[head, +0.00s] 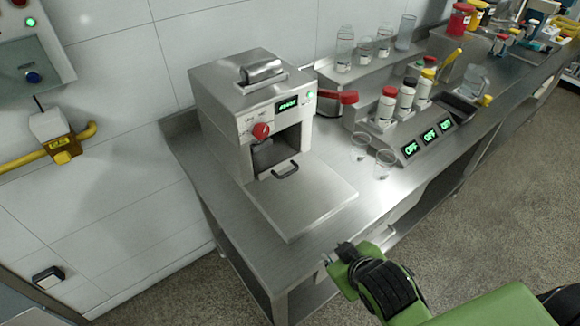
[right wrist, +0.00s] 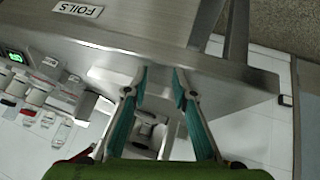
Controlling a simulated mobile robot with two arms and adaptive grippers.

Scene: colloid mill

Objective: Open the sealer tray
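The sealer (head: 235,105) is a steel box on the bench. It has a red knob, a lit green display and a dark front opening. A black handle (head: 286,170) sits low at that opening, where the sealer tray appears to be. A flat steel plate (head: 305,198) extends in front; I cannot tell if it is the tray or the base. My right gripper (head: 342,257) is beyond the bench's front edge, apart from the handle. In the right wrist view its teal fingers (right wrist: 160,88) are spread with nothing between them. My left gripper is not in view.
A stepped rack (head: 375,78) with bottles and glassware stands right of the sealer. Two clear beakers (head: 384,163) stand near the plate's right side. A panel with several OFF displays (head: 430,137) is farther right.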

